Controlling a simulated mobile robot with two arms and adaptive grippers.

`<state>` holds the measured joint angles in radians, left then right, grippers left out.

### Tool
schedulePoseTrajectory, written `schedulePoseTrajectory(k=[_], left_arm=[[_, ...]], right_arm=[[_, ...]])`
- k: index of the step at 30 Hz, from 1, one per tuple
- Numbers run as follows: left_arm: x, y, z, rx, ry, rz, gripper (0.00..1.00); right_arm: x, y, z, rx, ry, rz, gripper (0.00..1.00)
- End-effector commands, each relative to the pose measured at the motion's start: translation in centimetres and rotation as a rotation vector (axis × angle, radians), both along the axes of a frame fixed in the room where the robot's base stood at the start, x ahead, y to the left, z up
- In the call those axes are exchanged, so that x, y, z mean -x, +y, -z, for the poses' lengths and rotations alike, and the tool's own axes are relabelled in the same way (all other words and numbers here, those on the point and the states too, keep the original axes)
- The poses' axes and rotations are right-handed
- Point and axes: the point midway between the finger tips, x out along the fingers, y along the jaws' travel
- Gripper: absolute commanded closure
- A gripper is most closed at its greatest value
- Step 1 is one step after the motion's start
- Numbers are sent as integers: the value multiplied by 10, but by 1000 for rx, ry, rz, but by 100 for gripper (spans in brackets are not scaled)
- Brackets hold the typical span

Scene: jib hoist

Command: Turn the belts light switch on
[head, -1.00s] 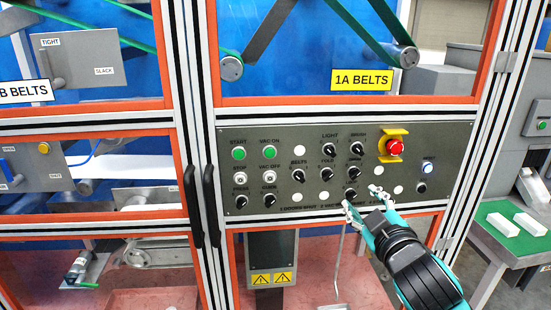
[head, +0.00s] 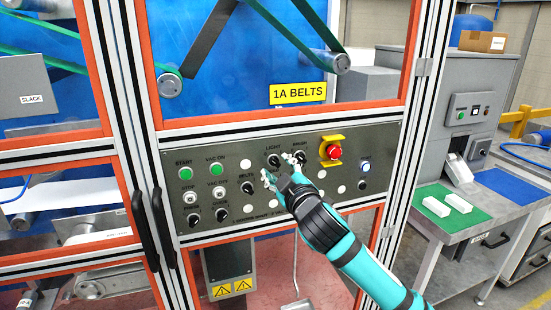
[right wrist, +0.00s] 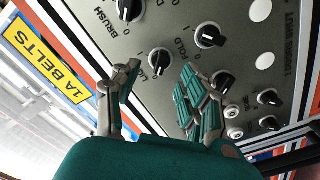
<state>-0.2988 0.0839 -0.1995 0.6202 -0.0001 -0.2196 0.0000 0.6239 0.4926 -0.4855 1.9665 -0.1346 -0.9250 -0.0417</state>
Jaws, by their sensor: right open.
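The light switch (head: 273,160) is a black rotary knob under a LIGHT label on the grey control panel (head: 340,190). In the right wrist view the light knob (right wrist: 160,59) shows between and just beyond my fingertips, its label partly hidden. A white mark on it lies near a 0. My right gripper (head: 281,170) is in front of the panel just below this knob. The right wrist view shows the gripper (right wrist: 160,75) open, with nothing between its fingers. I cannot tell whether a fingertip touches the panel. My left gripper is out of view.
Close by are the belts knob (head: 247,187), the brush knob (head: 299,158) and a red emergency button (head: 334,151) in a yellow guard. A 1A BELTS sign (head: 297,92) hangs above. Door handles (head: 163,228) stick out at left; a bench (head: 430,238) stands at right.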

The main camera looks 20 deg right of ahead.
Motion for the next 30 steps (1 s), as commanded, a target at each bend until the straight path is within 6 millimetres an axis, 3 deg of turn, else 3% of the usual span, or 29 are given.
schedulePoseTrajectory(k=[7, 17, 27, 30], left_arm=[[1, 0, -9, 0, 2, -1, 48], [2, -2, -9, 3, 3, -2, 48], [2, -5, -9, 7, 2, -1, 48], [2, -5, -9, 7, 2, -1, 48]], right_arm=[[-27, 1, -1, -1, 0, 0, 56], [-31, 2, 0, -1, -1, -1, 56], [-30, 2, 1, -1, 1, -1, 99], [-30, 2, 1, -1, 1, -1, 100]])
